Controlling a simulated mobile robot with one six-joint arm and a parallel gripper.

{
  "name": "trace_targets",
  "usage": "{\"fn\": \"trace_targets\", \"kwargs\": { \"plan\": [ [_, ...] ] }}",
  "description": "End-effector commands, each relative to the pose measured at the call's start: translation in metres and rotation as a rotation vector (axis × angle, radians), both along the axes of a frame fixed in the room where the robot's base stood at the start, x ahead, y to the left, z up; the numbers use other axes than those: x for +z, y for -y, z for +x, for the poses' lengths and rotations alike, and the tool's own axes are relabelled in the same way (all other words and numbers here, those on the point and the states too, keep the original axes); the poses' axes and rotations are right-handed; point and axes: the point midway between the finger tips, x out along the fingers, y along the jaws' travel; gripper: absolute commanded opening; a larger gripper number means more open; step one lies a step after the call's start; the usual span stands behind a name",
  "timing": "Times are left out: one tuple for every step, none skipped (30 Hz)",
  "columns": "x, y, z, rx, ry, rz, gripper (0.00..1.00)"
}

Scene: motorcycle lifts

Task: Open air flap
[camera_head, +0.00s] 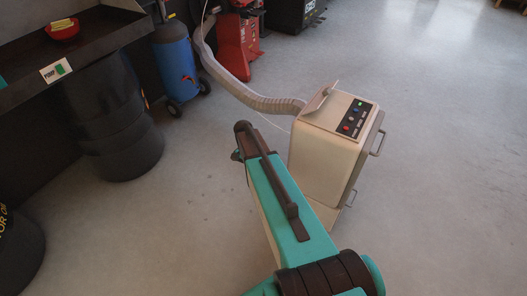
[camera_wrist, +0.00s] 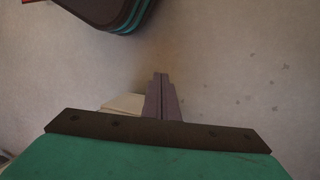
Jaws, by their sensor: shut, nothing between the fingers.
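A beige cabinet (camera_head: 326,159) on the floor has a dark panel with buttons on its top. A pale flap (camera_head: 321,100) stands tilted up from the cabinet's top, left of the panel; I take it for the air flap. My gripper (camera_wrist: 160,76) is shut and empty in the wrist view, pointing over bare floor. In the head view my arm hides most of the gripper, left of the cabinet and apart from the flap. A pale flat piece (camera_wrist: 122,103) shows beside the fingers in the wrist view; I cannot tell what it is.
A ribbed hose (camera_head: 240,94) runs from the cabinet to the back. A blue tank (camera_head: 176,64) on wheels, a red machine (camera_head: 238,50) and stacked black tires (camera_head: 114,115) stand left and behind. A bench (camera_head: 85,40) holds a red bowl (camera_head: 63,29). The floor at right is clear.

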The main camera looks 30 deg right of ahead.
Motion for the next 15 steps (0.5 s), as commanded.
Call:
{"fn": "trace_targets", "kwargs": {
  "plan": [
    [-0.012, -0.017, -0.019, 0.061, -0.011, 0.023, 0.0],
    [-0.018, -0.024, -0.027, 0.098, -0.013, 0.036, 0.0],
    [-0.027, -0.034, -0.037, 0.146, -0.019, 0.055, 0.0],
    [-0.032, -0.042, -0.045, 0.183, -0.022, 0.068, 0.0],
    [-0.038, -0.049, -0.054, 0.219, -0.027, 0.082, 0.0],
    [-0.046, -0.058, -0.065, 0.266, -0.03, 0.099, 0.0],
    [-0.051, -0.065, -0.074, 0.302, -0.035, 0.113, 0.0],
    [-0.056, -0.072, -0.082, 0.338, -0.038, 0.127, 0.0],
    [-0.063, -0.08, -0.094, 0.385, -0.043, 0.145, 0.0],
    [-0.068, -0.087, -0.103, 0.422, -0.047, 0.159, 0.0],
    [-0.072, -0.093, -0.112, 0.457, -0.052, 0.173, 0.0],
    [-0.078, -0.101, -0.124, 0.505, -0.055, 0.192, 0.0],
    [-0.082, -0.106, -0.134, 0.539, -0.06, 0.206, 0.0],
    [-0.086, -0.112, -0.143, 0.576, -0.064, 0.221, 0.0],
    [-0.091, -0.119, -0.156, 0.622, -0.069, 0.241, 0.0]
  ]
}}
